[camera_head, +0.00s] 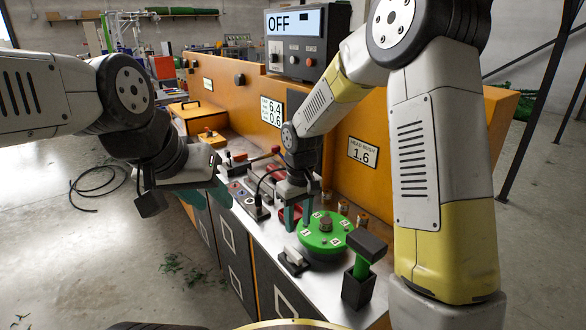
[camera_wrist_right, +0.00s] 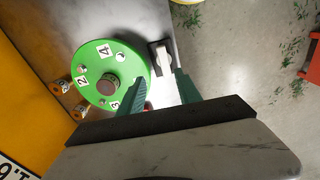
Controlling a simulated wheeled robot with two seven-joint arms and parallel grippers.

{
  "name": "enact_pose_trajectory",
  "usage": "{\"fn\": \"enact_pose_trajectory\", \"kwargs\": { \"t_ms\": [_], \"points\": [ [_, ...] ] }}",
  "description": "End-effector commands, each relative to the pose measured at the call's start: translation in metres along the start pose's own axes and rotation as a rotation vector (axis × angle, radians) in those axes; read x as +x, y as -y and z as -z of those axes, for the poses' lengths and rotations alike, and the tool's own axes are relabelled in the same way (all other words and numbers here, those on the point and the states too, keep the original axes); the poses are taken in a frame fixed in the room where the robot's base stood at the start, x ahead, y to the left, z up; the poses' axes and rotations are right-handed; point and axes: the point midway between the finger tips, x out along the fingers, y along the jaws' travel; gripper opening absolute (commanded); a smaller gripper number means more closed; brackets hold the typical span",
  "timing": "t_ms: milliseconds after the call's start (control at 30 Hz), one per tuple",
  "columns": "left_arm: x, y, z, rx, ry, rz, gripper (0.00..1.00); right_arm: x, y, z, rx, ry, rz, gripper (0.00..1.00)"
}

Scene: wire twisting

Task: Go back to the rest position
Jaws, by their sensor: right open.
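My left gripper (camera_head: 183,190) hangs at the left, out over the floor beside the bench. Its jaws are too dark and overlapped to tell whether they are open. My right gripper (camera_head: 299,214) has two teal fingers pointing down, apart and empty, just left of and above the green numbered disc (camera_head: 320,242). In the right wrist view its fingers (camera_wrist_right: 158,90) are spread, with the disc (camera_wrist_right: 122,58) to the left and a small pale-topped block (camera_wrist_right: 161,58) showing between them.
The metal bench (camera_head: 285,268) carries a dark holder with a green stem (camera_head: 359,285) at front right. An orange panel (camera_head: 352,130) with a control box reading OFF (camera_head: 300,42) stands behind. A black cable (camera_head: 97,180) lies on the floor at left; the floor there is largely free.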

Motion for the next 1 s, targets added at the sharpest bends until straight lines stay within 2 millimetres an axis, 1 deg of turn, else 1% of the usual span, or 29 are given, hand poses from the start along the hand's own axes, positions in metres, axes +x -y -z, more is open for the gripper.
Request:
{"fn": "enact_pose_trajectory", "kwargs": {
  "t_ms": [33, 67, 100, 167, 200, 267, 300, 367, 400, 467, 500, 600, 733, 833, 900, 1000],
  "points": [
    [0.000, 0.000, 0.000, 0.000, 0.000, 0.000, 0.36, -0.023, -0.007, -0.008, 0.031, -0.033, -0.006, 0.41],
    [0.000, 0.000, 0.000, 0.000, 0.000, 0.000, 0.36, -0.035, -0.010, -0.014, 0.051, -0.051, -0.008, 0.41],
    [0.000, 0.000, 0.000, 0.000, 0.000, 0.000, 0.36, -0.052, -0.014, -0.023, 0.078, -0.076, -0.010, 0.41],
    [0.000, 0.000, 0.000, 0.000, 0.000, 0.000, 0.36, -0.076, -0.019, -0.038, 0.120, -0.114, -0.013, 0.41],
    [0.000, 0.000, 0.000, 0.000, 0.000, 0.000, 0.36, -0.090, -0.021, -0.049, 0.147, -0.138, -0.014, 0.41],
    [0.000, 0.000, 0.000, 0.000, 0.000, 0.000, 0.36, -0.111, -0.024, -0.066, 0.187, -0.176, -0.015, 0.41],
    [0.000, 0.000, 0.000, 0.000, 0.000, 0.000, 0.36, -0.124, -0.025, -0.078, 0.215, -0.201, -0.016, 0.41],
    [0.000, 0.000, 0.000, 0.000, 0.000, 0.000, 0.36, -0.141, -0.026, -0.095, 0.255, -0.239, -0.016, 0.41],
    [0.000, 0.000, 0.000, 0.000, 0.000, 0.000, 0.36, -0.152, -0.025, -0.108, 0.281, -0.265, -0.015, 0.41],
    [0.000, 0.000, 0.000, 0.000, 0.000, 0.000, 0.36, -0.167, -0.024, -0.126, 0.320, -0.305, -0.014, 0.41],
    [0.000, 0.000, 0.000, 0.000, 0.000, 0.000, 0.36, -0.175, -0.022, -0.138, 0.345, -0.332, -0.013, 0.41],
    [0.000, 0.000, 0.000, 0.000, 0.000, 0.000, 0.36, -0.192, -0.017, -0.168, 0.405, -0.398, -0.009, 0.41],
    [0.000, 0.000, 0.000, 0.000, 0.000, 0.000, 0.36, -0.204, -0.008, -0.199, 0.467, -0.470, -0.003, 0.41],
    [0.000, 0.000, 0.000, 0.000, 0.000, 0.000, 0.36, -0.208, -0.002, -0.214, 0.500, -0.510, 0.003, 0.41],
    [0.000, 0.000, 0.000, 0.000, 0.000, 0.000, 0.36, -0.210, 0.000, -0.221, 0.513, -0.527, 0.005, 0.41],
    [0.000, 0.000, 0.000, 0.000, 0.000, 0.000, 0.36, -0.210, 0.002, -0.225, 0.523, -0.539, 0.007, 0.41]
  ]
}}
